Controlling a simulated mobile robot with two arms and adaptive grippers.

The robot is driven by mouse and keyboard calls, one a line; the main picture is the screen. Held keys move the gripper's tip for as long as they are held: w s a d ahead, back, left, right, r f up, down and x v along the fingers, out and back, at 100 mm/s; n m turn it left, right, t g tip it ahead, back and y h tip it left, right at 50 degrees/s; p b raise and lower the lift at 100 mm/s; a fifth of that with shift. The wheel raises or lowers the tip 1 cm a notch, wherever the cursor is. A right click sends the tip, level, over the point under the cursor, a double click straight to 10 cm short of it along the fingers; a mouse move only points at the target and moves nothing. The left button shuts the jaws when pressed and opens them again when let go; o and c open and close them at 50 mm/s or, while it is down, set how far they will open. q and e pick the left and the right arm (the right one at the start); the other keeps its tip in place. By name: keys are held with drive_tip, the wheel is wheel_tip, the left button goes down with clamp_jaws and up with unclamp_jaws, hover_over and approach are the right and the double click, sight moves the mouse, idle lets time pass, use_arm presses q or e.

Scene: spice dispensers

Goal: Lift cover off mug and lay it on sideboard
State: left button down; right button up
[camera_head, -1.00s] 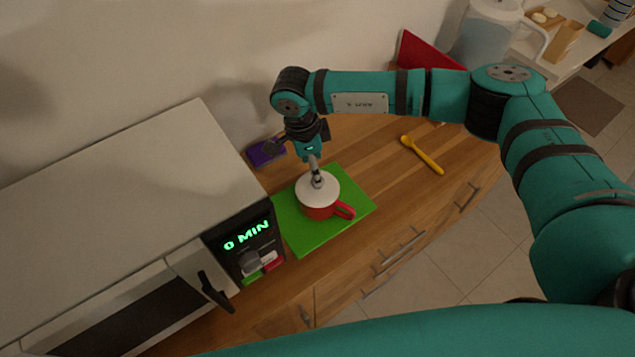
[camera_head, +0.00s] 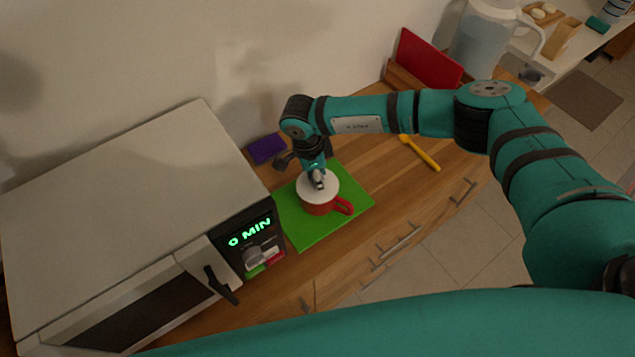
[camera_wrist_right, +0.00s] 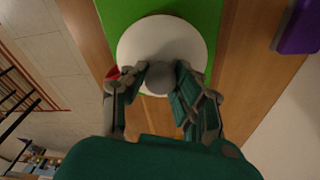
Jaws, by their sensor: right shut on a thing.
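A red mug (camera_head: 322,209) with its handle toward the right stands on a green board (camera_head: 300,232). A white round cover (camera_head: 306,189) lies on top of the mug and appears seated on its rim. In the right wrist view the cover (camera_wrist_right: 135,38) hides most of the mug; a bit of red shows at its left. My right gripper (camera_head: 318,180) comes down from above onto the cover. In the right wrist view its fingers (camera_wrist_right: 168,78) are shut on the cover's grey knob (camera_wrist_right: 168,77). My left gripper is not in view.
A microwave (camera_head: 120,190) showing "0 MIN" stands left of the board. A purple object (camera_head: 267,148) lies behind the board and a yellow spoon (camera_head: 422,153) lies to the right. Bare wooden sideboard top (camera_head: 385,170) shows between board and spoon.

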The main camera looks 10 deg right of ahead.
clamp_jaws()
